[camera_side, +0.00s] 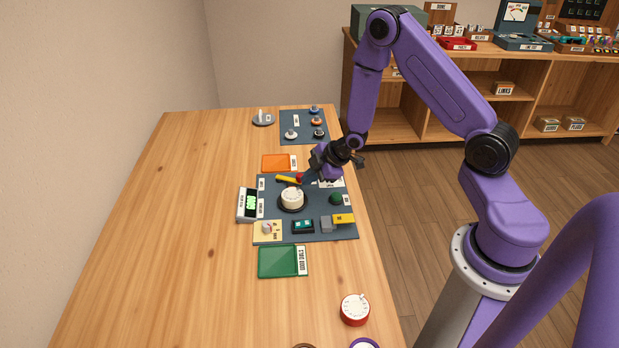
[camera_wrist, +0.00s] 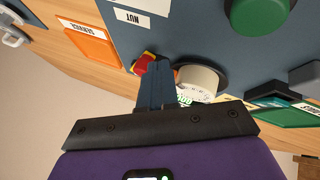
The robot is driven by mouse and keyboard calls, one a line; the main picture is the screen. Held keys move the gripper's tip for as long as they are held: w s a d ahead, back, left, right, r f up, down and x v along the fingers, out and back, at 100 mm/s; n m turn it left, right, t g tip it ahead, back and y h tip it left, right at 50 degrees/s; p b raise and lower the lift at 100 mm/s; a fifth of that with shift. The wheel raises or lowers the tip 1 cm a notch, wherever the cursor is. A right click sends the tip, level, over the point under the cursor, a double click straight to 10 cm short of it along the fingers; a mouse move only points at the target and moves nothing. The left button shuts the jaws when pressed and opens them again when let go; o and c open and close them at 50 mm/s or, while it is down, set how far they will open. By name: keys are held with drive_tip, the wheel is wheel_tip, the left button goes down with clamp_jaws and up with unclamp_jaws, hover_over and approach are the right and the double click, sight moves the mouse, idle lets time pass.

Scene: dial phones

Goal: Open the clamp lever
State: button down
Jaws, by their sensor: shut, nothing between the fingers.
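A yellow bar with a red end (camera_side: 289,180) lies at the back of the dark blue panel (camera_side: 318,217); I take it for the clamp lever, though its label is not readable. My gripper (camera_side: 307,181) is low over the panel, right beside the bar's red end. In the wrist view my gripper's fingers (camera_wrist: 157,82) are shut together and empty. The red and yellow part (camera_wrist: 143,63) shows just left of the fingers, partly hidden by them. Whether they touch cannot be told.
A white round dial (camera_side: 292,197) stands close in front of the fingers. A green knob (camera_side: 336,199) and a grey block with a yellow plate (camera_side: 330,224) are on the panel. An orange tray (camera_side: 276,163) is behind, a green tray (camera_side: 277,262) in front. The table's left side is clear.

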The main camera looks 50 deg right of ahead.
drive_tip(key=shift+w+d+n+y, duration=0.15)
drive_tip(key=shift+d+n+y, duration=0.25)
drive_tip(key=shift+d+n, duration=0.2)
drive_tip(key=shift+w+d+n+g+y, duration=0.2)
drive_tip(key=shift+d+n+y, duration=0.05)
drive_tip(key=shift+d+n, duration=0.2)
drive_tip(key=shift+w+d+n+g+y, duration=0.2)
drive_tip(key=shift+d+n+y, duration=0.1)
drive_tip(key=shift+n, duration=0.15)
drive_tip(key=shift+w+d, duration=0.55)
drive_tip(key=shift+d, duration=0.15)
drive_tip(key=shift+w+d, duration=0.5)
drive_tip(key=shift+d, duration=0.2)
drive_tip(key=shift+a, duration=0.15)
drive_tip(key=shift+s+a, duration=0.15)
drive_tip(key=shift+a, duration=0.5)
drive_tip(key=s+d, duration=0.1)
drive_tip(key=s, duration=0.1)
drive_tip(key=s+d, duration=0.1)
drive_tip(key=shift+s+d, duration=0.1)
drive_tip(key=shift+s, duration=0.25)
drive_tip(key=s+d+r, duration=0.2)
drive_tip(key=d+r, duration=0.3)
drive_tip(key=r, duration=0.3)
drive_tip(key=shift+d, duration=0.2)
